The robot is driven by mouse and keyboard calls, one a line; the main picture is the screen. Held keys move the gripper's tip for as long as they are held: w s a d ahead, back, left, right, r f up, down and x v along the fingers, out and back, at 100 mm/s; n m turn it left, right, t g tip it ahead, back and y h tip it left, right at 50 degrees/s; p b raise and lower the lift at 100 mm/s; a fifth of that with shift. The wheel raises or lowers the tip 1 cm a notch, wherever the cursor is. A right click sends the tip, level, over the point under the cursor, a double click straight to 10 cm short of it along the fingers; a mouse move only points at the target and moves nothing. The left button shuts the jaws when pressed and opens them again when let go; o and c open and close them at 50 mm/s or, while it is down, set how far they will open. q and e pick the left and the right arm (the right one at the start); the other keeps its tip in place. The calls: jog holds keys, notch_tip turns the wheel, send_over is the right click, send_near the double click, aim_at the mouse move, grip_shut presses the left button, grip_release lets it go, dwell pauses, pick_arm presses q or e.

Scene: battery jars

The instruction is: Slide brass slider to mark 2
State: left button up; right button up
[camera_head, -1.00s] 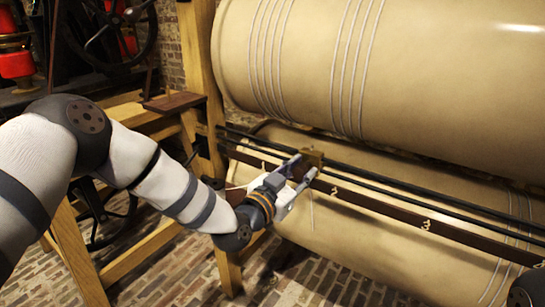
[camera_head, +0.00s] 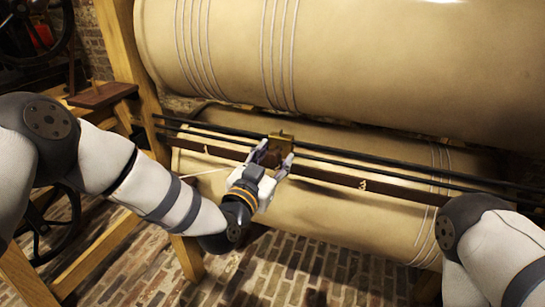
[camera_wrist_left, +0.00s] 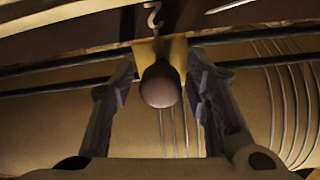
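The brass slider (camera_head: 280,148) sits on the dark rails in front of the lower cylinder. In the left wrist view its brass plate (camera_wrist_left: 146,50) and round knob (camera_wrist_left: 160,84) are centred between my fingers. My left gripper (camera_head: 272,158) is at the slider, one finger on each side. It also shows in the left wrist view (camera_wrist_left: 160,72), open, with gaps between the fingers and the knob. A pale mark shaped like a 2 (camera_wrist_left: 153,15) lines up closely with the slider plate. My right gripper is out of view.
Two dark rails (camera_head: 400,172) and a brown strip (camera_head: 330,177) run across. Another pale mark (camera_head: 363,185) lies right of the slider. A large tan cylinder (camera_head: 400,60) hangs above, and another (camera_head: 330,215) lies behind the rails. A wooden post (camera_head: 125,50) stands left.

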pick_arm(q)
jog(key=v, duration=1.2)
jog(key=s+a+f+n+g+y+p, duration=0.1)
jog(key=s+a+f+g, duration=0.3)
jog(key=s+f, duration=0.45)
jog(key=s+a+f+n+g+y+p, duration=0.1)
jog(key=s+f+g+y, duration=0.1)
jog(key=s+f+g, duration=0.6)
jog(key=s+a+f+n+g+y, duration=0.1)
jog(key=s+a, duration=0.3)
jog(key=s, duration=0.5)
jog(key=s+a+f+n+g+y, duration=0.1)
jog(key=s+a+f+n+g, duration=0.1)
jog(key=s, duration=0.7)
jog(key=s+a+f+n+g+y+p, duration=0.1)
jog(key=s+a+f+g+y, duration=0.1)
jog(key=s+a, duration=0.4)
jog(key=s+f+g, duration=0.1)
jog(key=s+g, duration=0.1)
jog(key=s, duration=0.1)
jog(key=shift+a+n, duration=0.15)
jog(key=shift+n, duration=0.25)
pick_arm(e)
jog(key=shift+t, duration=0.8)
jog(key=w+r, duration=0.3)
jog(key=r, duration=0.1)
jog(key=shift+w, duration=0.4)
